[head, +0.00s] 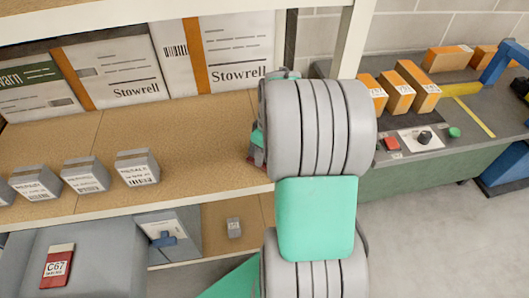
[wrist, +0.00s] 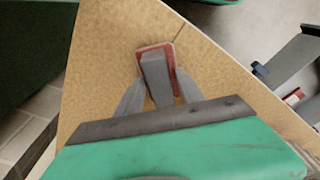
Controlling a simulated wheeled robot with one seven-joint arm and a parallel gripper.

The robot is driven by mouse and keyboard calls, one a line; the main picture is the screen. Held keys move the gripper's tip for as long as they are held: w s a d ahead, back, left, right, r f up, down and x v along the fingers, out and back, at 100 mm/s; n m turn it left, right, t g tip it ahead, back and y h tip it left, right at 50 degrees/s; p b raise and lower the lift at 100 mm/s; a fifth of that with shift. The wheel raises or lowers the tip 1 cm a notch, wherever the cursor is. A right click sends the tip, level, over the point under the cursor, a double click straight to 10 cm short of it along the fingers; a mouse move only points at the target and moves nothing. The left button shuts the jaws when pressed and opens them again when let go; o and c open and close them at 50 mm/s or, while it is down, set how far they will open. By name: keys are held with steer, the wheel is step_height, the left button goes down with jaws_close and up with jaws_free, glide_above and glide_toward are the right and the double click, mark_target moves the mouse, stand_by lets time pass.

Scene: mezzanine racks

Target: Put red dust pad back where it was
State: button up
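The red dust pad (wrist: 143,50) is a small red block with a grey grip on its top side. In the wrist view it lies against the tan shelf board (wrist: 97,75), close to the board's narrowing end; I cannot tell whether it rests on the board or hangs just above it. My gripper (wrist: 158,85) has its two grey fingers on either side of the grey grip and appears shut on it. In the head view my arm hides most of the gripper (head: 257,140), and only a sliver of red shows beside it at the shelf's right end.
Grey labelled boxes (head: 138,168) stand along the shelf's left front. Large Stowrell cartons (head: 240,50) line its back. A rack upright (head: 350,40) rises close to my arm. A red C67 packet (head: 58,267) lies lower left. Right is a bench with orange boxes (head: 398,92).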

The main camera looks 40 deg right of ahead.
steer(key=shift+o, duration=0.2)
step_height(320, 180, up, 12)
steer(key=s, duration=0.1)
steer(key=s+a+f+m, duration=0.1)
steer(key=s+a, duration=0.2)
steer(key=a, duration=0.7)
steer(key=s+a+f+m+t, duration=0.1)
steer(key=s+a+m, duration=0.1)
steer(key=a, duration=0.8)
steer(key=shift+s+a+f+m, duration=0.2)
steer(key=shift+s+m, duration=0.1)
steer(key=shift+s, duration=0.2)
